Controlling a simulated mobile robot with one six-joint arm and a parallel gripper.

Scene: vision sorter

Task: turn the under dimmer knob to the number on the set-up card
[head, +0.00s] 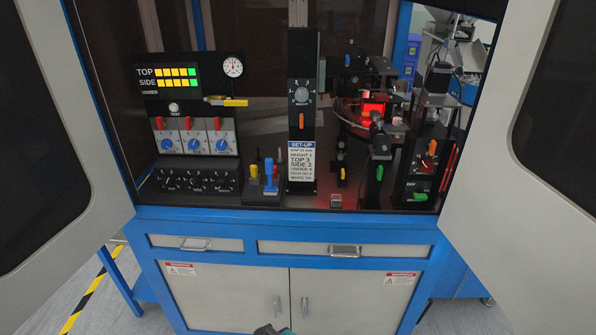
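The set-up card (301,163) is white with a blue header, on a black post in the middle of the cabinet; its small UNDER line appears to read 4. Knob labels are too small to tell which is the under dimmer. The display (166,79) shows lit TOP and SIDE bars; its UNDER row is dark. Part of my gripper (272,330) shows at the bottom edge, away from the knobs; its fingers are not clear.
A stand with blue, red and yellow levers (270,178) is right of the knob box. A grey knob (301,95) sits above the card. A red-lit fixture (374,108) and orange-knob box (428,165) are right. Open doors (520,150) flank the cabinet.

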